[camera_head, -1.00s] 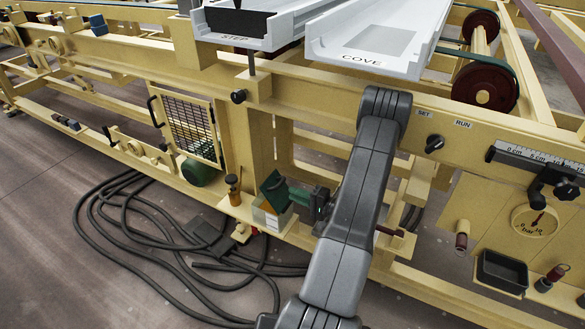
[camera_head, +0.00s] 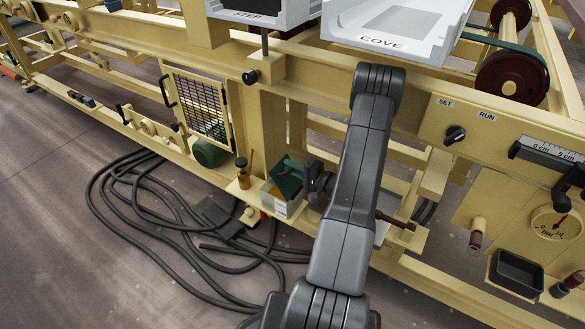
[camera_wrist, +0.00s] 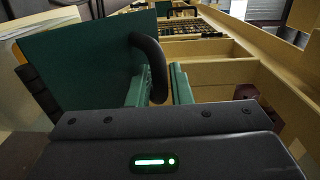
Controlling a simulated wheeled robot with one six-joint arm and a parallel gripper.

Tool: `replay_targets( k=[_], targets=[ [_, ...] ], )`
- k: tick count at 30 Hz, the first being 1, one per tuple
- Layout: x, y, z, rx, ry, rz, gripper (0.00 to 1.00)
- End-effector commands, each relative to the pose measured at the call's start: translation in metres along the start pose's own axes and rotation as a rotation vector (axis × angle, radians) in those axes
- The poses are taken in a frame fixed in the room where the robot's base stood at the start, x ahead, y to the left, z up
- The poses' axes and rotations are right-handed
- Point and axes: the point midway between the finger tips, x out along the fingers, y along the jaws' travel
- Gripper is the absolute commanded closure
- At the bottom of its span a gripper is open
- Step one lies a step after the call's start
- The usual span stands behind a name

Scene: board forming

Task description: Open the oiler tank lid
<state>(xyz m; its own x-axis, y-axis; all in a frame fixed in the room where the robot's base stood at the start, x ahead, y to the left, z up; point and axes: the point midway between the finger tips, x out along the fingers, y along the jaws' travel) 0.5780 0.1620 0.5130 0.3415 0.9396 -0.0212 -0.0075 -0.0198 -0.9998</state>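The oiler tank (camera_head: 283,206) is a small pale box on the lower ledge of the frame in the head view. Its green lid (camera_head: 287,176) is raised and tilted up from the box. In the wrist view the lid (camera_wrist: 85,70) is a large green plate on the left, with a dark hinge at its left edge. Its curved black handle (camera_wrist: 152,62) runs down between the green fingers of my gripper (camera_wrist: 160,92). The fingers appear shut on the handle. In the head view my gripper (camera_head: 312,183) is beside the lid, partly hidden by my arm.
A small amber bottle (camera_head: 242,176) stands left of the tank, and a green motor (camera_head: 209,151) is beyond it by the mesh guard (camera_head: 198,103). Yellow beams surround the tank. Black hoses (camera_head: 150,225) lie on the floor in front.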

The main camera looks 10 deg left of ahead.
Motion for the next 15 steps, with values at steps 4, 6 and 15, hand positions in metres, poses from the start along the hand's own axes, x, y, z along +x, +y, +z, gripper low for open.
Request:
replay_targets(
  k=[4, 6, 15],
  targets=[
    [-0.0002, -0.0001, 0.0, 0.0, 0.0, 0.0, 1.0],
    [-0.0002, 0.0, 0.0, 0.0, 0.0, 0.0, 1.0],
    [-0.0029, 0.0007, -0.0002, -0.001, 0.0, 0.0, 1.0]
  ],
)
